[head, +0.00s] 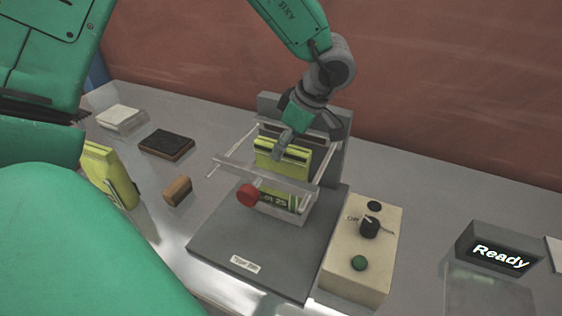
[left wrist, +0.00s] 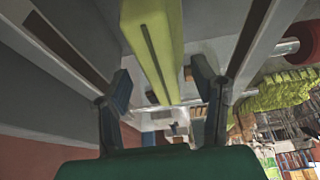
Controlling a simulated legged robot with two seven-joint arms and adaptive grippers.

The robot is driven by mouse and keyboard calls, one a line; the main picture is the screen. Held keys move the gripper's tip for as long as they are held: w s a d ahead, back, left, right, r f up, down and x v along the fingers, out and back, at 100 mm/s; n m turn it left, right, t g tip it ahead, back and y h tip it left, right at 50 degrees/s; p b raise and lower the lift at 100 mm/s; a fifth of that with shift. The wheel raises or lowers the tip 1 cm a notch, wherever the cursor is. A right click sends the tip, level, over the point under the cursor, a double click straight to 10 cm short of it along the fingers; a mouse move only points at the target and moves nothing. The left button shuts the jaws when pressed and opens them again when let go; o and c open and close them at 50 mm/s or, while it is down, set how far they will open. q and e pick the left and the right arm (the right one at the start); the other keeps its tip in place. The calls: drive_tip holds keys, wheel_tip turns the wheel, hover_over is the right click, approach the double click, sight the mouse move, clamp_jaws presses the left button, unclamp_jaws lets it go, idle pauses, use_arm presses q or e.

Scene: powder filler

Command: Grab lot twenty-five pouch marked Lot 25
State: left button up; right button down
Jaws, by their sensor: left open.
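A yellow-green pouch (head: 283,153) stands upright in the filling machine, behind a clear guard. Its lower label (head: 277,198) shows through, partly hidden, and reads something like "ot 25". My left gripper (head: 284,143) reaches down from above to the pouch's top. In the left wrist view, the fingers of my left gripper (left wrist: 162,92) are apart, with the yellow-green pouch (left wrist: 155,45) between and beyond them. I cannot tell whether either finger touches it. My right gripper is not in view.
A clear guard (head: 265,173) with a red knob (head: 247,196) crosses the pouch's front. A control box (head: 360,250) and a "Ready" display (head: 500,255) stand at right. Another yellow-green pouch (head: 108,175), a brown block (head: 177,190) and a dark pad (head: 167,144) lie at left.

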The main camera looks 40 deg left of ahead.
use_arm(q)
drive_tip(key=shift+x, duration=1.1)
drive_tip(key=shift+w+d+f, duration=0.1)
drive_tip(key=shift+d+f, duration=0.1)
drive_tip(key=shift+d+r, duration=0.1)
drive_tip(key=shift+d, duration=0.15)
drive_tip(key=shift+a, duration=0.1)
drive_tip(key=shift+a+f+p, duration=0.3)
drive_tip(key=shift+a+p, duration=0.05)
drive_tip(key=shift+d, duration=0.3)
clamp_jaws()
